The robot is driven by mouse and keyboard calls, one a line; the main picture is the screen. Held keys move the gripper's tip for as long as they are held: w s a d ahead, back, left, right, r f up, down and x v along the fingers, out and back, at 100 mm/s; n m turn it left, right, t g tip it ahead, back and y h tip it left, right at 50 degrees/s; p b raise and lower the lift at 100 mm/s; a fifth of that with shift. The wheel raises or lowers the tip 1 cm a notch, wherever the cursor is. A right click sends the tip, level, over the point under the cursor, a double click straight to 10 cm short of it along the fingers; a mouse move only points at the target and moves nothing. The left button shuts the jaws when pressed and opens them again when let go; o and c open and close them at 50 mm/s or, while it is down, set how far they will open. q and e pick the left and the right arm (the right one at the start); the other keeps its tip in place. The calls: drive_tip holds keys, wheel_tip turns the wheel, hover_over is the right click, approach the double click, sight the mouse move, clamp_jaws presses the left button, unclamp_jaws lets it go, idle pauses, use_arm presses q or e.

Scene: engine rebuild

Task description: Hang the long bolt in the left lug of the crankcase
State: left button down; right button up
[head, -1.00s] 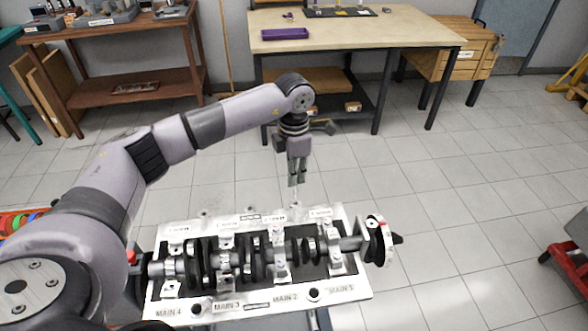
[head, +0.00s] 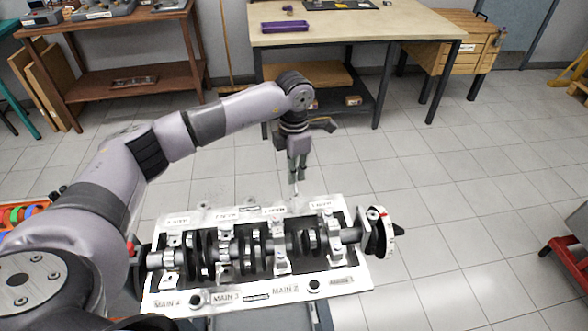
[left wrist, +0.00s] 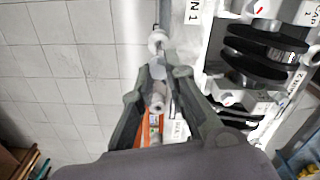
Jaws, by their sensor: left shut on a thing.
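The crankcase (head: 215,299) is a white block with a dark crankshaft (head: 255,248) along it, in the lower middle of the head view. My left gripper (head: 297,178) points down just beyond its far edge. It is shut on the long bolt (head: 295,189), a thin pale piece that shows below the fingertips. In the left wrist view, a grey shank (left wrist: 158,98) shows between the fingers. A pale ring-shaped lug (left wrist: 157,41) sticks out from the crankcase edge beyond the fingertips. Whether the bolt touches a lug cannot be told. My right gripper is not in view.
A brown shelf unit (head: 120,82) is at back left and a wooden cabinet (head: 455,52) at back right. A red object (head: 570,262) stands at the right edge. The floor right of the crankcase is clear.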

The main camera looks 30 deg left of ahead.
sight(294, 194)
use_arm(q)
drive_tip(key=shift+f+b, duration=0.65)
drive_tip(key=shift+f, duration=0.3)
drive_tip(key=shift+f+b, duration=1.9)
drive_tip(key=shift+f, duration=0.6)
idle(1.1)
drive_tip(key=c, duration=1.8)
unclamp_jaws()
drive_tip(key=shift+r, duration=0.2)
drive_tip(key=shift+r+p, duration=0.85)
drive_tip(key=shift+r, duration=0.3)
drive_tip(key=shift+r, duration=0.2)
drive_tip(key=o, duration=0.5)
